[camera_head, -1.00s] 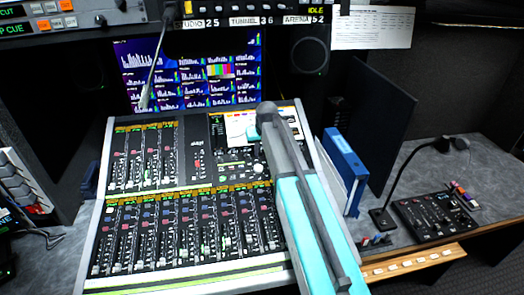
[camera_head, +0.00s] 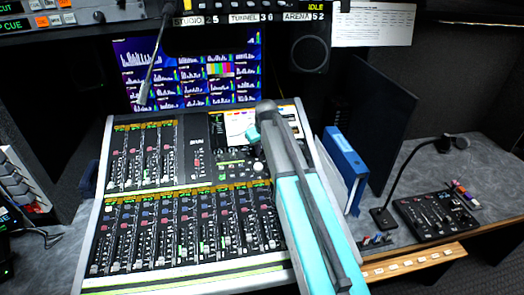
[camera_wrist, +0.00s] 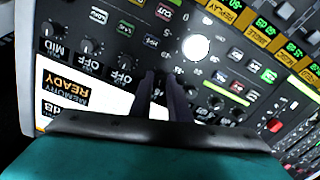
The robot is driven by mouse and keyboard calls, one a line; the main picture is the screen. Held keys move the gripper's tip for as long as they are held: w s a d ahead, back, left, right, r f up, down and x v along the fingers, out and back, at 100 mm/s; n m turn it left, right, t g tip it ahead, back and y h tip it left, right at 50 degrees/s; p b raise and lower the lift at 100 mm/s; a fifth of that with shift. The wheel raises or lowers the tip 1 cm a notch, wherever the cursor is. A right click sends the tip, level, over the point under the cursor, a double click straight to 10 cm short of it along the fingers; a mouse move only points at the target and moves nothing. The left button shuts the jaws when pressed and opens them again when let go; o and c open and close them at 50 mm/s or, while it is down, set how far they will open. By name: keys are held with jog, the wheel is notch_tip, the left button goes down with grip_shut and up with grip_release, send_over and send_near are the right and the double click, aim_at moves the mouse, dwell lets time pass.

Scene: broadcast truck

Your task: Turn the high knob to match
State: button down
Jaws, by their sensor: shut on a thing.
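The mixing console (camera_head: 180,193) stands below the monitor, its face sloping toward me. In the wrist view my gripper (camera_wrist: 161,82) reaches down to the console's upper section with its two dark fingers close together. It is shut on a small knob that the fingers almost wholly hide, so its pointer cannot be read. In the same row are a dark knob over an upside-down MID label (camera_wrist: 47,29) and two more over OFF labels (camera_wrist: 88,45) (camera_wrist: 125,29). In the head view my gripper (camera_head: 253,134) is at the console's upper right, partly hidden by my arm.
A white round knob (camera_wrist: 196,46) stands close to the fingers, with several buttons around it. A lit screen reading MEMORY READY (camera_wrist: 66,88) lies beside them. A blue binder (camera_head: 345,155), a gooseneck microphone (camera_head: 412,180) and a small black panel (camera_head: 436,215) are to the right.

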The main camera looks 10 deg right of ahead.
jog(key=n+b, duration=0.1)
jog(key=n, duration=0.3)
jog(key=shift+a+n+b, duration=0.1)
jog(key=shift+n+b, duration=0.2)
jog(key=shift+n, duration=1.8)
jog(key=c, duration=1.7)
grip_release()
jog(key=shift+s+r, duration=0.1)
jog(key=shift+b+v, duration=1.3)
jog(key=shift+v, duration=5.55)
jog(key=shift+s, duration=0.15)
